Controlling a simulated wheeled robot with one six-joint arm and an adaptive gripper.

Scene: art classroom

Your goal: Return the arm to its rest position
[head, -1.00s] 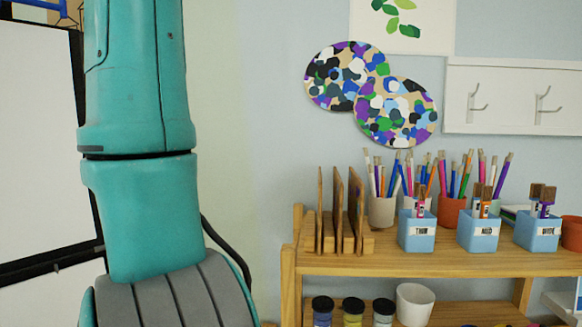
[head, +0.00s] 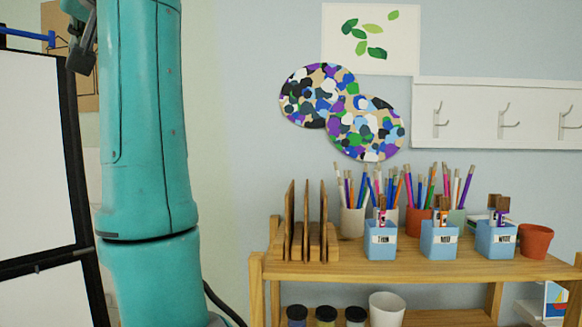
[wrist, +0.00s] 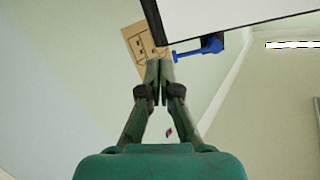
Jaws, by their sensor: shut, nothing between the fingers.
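In the wrist view my gripper (wrist: 159,68) is shut, with its two dark fingers meeting at the tips and nothing between them. It points up past a white board and towards a brown sheet. In the head view my teal arm (head: 148,120) stands nearly upright at the left, in front of the wall. A dark part at the top left of that view may belong to my gripper, but I cannot tell.
A white board (head: 35,150) with a black frame stands left of the arm. A blue clamp (wrist: 200,48) shows near its edge. A wooden shelf (head: 400,268) with cups and brushes stands at right. Two paint-spotted discs (head: 365,128) and a hook rail (head: 470,112) hang on the wall.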

